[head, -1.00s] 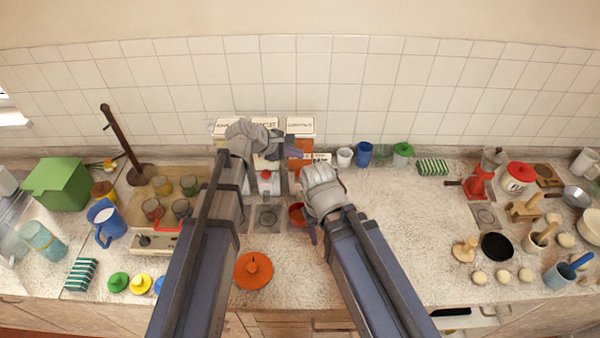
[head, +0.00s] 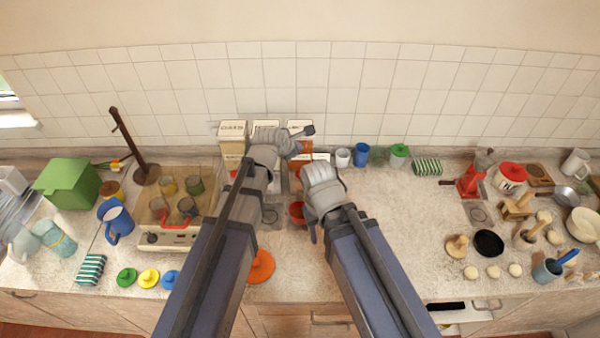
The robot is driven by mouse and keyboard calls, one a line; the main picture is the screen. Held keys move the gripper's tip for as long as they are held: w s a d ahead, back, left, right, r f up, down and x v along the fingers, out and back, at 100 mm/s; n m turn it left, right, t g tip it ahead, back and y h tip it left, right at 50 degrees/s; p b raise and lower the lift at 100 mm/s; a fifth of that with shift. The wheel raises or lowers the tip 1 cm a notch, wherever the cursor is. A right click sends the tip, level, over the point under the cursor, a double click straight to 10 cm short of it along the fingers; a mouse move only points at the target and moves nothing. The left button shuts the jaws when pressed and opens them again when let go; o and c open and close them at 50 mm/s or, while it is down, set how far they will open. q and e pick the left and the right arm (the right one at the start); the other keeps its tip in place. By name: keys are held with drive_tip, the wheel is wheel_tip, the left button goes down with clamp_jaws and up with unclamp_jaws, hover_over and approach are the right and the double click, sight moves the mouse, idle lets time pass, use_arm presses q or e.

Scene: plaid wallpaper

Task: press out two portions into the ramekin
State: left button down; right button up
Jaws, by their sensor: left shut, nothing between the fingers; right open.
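The red bowl that looks like the ramekin (head: 297,212) stands on the counter in the middle, partly covered by my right gripper. My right gripper (head: 313,232) is just to its right, open, with its fingers pointing down; I cannot tell whether it touches the bowl. My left gripper (head: 306,131) is higher up, in front of the boxes at the wall. It is shut and empty, with its tip pointing right. No dispenser shows clearly now; the area below my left gripper is hidden by its wrist and arm.
Several boxes, one an oats box (head: 232,130), stand against the tiled wall. An orange lid (head: 261,266) lies near the front edge.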

sight(298, 174)
use_arm(q)
drive_tip(key=shift+f, duration=0.1)
wheel_tip(298, 174, down, 9)
drive_tip(key=b, duration=0.8)
drive_tip(key=shift+b, duration=0.4)
idle(1.5)
drive_tip(key=shift+f+b, duration=0.25)
drive_tip(key=shift+b, duration=0.2)
drive_tip(key=shift+f+b, duration=0.7)
idle(0.6)
drive_tip(key=shift+r, duration=0.1)
drive_tip(key=shift+r+p, duration=1.05)
drive_tip(key=shift+p, duration=0.1)
